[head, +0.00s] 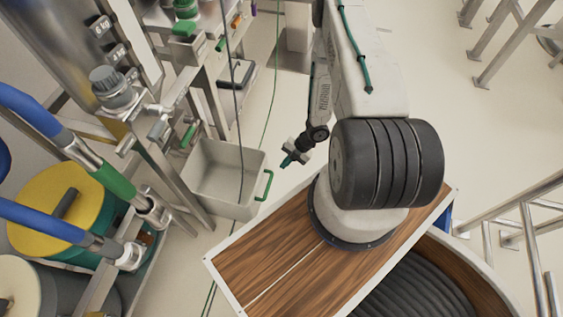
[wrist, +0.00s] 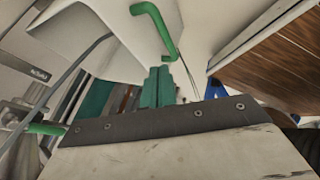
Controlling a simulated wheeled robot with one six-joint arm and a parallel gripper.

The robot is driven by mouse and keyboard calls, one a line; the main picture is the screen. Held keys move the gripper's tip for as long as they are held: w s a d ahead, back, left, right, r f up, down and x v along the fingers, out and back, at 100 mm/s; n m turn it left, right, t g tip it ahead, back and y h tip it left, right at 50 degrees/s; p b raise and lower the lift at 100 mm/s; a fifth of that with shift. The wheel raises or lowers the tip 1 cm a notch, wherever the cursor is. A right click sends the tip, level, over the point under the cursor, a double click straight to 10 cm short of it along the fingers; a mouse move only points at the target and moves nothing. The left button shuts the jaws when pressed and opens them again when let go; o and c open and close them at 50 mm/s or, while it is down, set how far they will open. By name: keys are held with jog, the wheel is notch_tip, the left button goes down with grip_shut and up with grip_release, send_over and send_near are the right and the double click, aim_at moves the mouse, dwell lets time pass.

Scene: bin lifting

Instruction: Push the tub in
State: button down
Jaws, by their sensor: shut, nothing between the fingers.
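The tub (head: 222,178) is a pale grey, open-topped bin that looks empty. It stands on the floor beside a metal frame. A green handle (head: 265,185) sticks out from its right side. My gripper (head: 287,162) is to the right of the tub, near the handle and apart from it in the head view. Its teal fingers are closed together with nothing between them. In the wrist view the closed fingers (wrist: 158,88) point up toward the tub's pale wall (wrist: 110,22), just below the green handle (wrist: 158,28). The tub's underside is hidden.
A metal frame with pipes and valves (head: 160,125) stands left of the tub. A yellow-topped drum (head: 60,195) is farther left. My wood-topped base is below right. Thin cables hang or run near the tub. Open floor (head: 270,80) lies behind the gripper.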

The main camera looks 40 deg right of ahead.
send_near(260, 179)
notch_tip(260, 179, down, 4)
jog(key=s, duration=0.3)
jog(key=w+a, duration=0.2)
jog(key=shift+w+r, duration=0.3)
jog(key=shift+w+a, duration=0.35)
jog(key=shift+w, duration=0.2)
